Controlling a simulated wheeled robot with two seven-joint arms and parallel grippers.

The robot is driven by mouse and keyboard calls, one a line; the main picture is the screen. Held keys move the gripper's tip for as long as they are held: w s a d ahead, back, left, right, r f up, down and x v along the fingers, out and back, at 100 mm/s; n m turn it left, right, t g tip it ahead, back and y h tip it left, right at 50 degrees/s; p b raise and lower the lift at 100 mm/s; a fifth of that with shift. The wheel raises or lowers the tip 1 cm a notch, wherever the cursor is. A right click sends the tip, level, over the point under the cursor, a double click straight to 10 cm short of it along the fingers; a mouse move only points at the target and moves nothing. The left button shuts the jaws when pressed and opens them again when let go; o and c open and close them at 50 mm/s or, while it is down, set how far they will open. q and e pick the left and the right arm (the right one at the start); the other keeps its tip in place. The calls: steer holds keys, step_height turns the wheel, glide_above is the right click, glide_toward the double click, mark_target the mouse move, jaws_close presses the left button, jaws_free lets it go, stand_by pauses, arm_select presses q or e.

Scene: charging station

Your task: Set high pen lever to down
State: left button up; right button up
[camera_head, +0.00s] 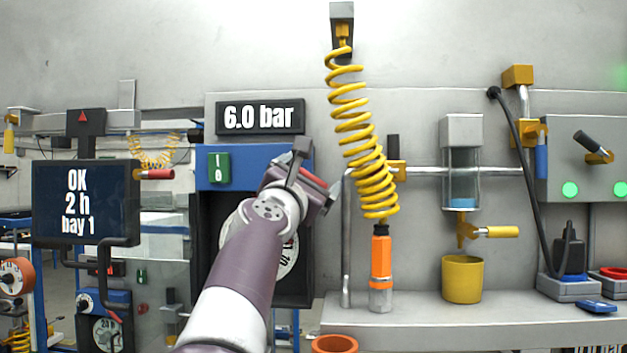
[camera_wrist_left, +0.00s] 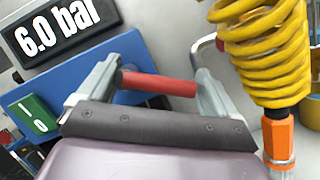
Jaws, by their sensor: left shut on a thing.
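My left gripper (camera_head: 303,172) is in front of the blue panel, under the 6.0 bar sign. It is shut on a red handle (camera_head: 313,177), which also shows between the fingers in the left wrist view (camera_wrist_left: 160,84). The handle runs across from finger to finger and its mount is hidden. No label names the high pen lever, so I cannot tell whether this handle belongs to it. Other levers in the head view are a black-handled one (camera_head: 590,144) on the grey box at the right and a yellow-handled one (camera_head: 492,232) under the clear cylinder. My right gripper is not in view.
A yellow coiled hose (camera_head: 358,125) hangs close right of my gripper, with an orange nozzle (camera_head: 381,258) below it. A yellow cup (camera_head: 462,280) stands on the grey shelf (camera_head: 430,325). A dark display (camera_head: 86,204) is at the left. A grey pipe (camera_head: 346,250) rises beside the hose.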

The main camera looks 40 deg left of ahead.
arm_select(q)
steer(key=shift+s+f+m+h, duration=0.15)
steer(key=shift+m+h, duration=0.25)
steer(key=shift+m, duration=0.6)
steer(key=shift+a, duration=0.1)
steer(key=o, duration=1.2)
steer(key=shift+c, duration=0.2)
steer(key=b+v, duration=0.7)
steer(key=v, duration=0.5)
steer(key=shift+s+b, duration=0.25)
steer(key=shift+b, duration=0.05)
steer(key=shift+f, duration=0.1)
